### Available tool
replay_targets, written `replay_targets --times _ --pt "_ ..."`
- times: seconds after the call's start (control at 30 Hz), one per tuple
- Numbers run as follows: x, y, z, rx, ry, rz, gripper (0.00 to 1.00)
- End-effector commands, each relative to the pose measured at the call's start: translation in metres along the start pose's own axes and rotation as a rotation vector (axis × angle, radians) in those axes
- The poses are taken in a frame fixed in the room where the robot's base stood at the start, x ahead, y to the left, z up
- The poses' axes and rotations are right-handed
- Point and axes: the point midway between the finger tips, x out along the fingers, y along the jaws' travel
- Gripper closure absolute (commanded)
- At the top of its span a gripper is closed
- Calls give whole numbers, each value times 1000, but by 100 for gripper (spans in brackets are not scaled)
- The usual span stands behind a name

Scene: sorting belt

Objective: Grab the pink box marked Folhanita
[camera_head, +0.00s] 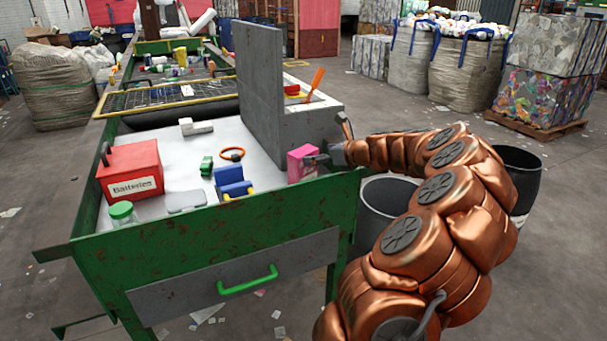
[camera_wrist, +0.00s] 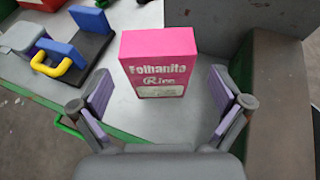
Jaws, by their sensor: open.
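The pink box (camera_wrist: 159,62) stands upright on the pale table top, with "Folhanita" and "Rice" on the face toward my wrist camera. In the head view the pink box (camera_head: 301,163) is at the right end of the sorting table, partly hidden by my gripper (camera_head: 322,160). In the wrist view my gripper (camera_wrist: 160,107) is open, one finger to each side of the box's near end. The fingers are apart from the box, and the gap between them is empty.
A grey upright panel (camera_head: 259,85) stands just behind the box. A blue block item with a yellow handle (camera_wrist: 62,52) lies left of it. A red Batteries box (camera_head: 130,172) and a green-lidded jar (camera_head: 122,212) are farther left. A green rim (camera_head: 215,225) edges the table.

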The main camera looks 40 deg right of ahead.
Motion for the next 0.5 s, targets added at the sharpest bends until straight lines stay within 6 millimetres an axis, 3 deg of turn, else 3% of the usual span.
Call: replay_targets --times 0.5 --pt "52 4 0 -1 1 5 0"
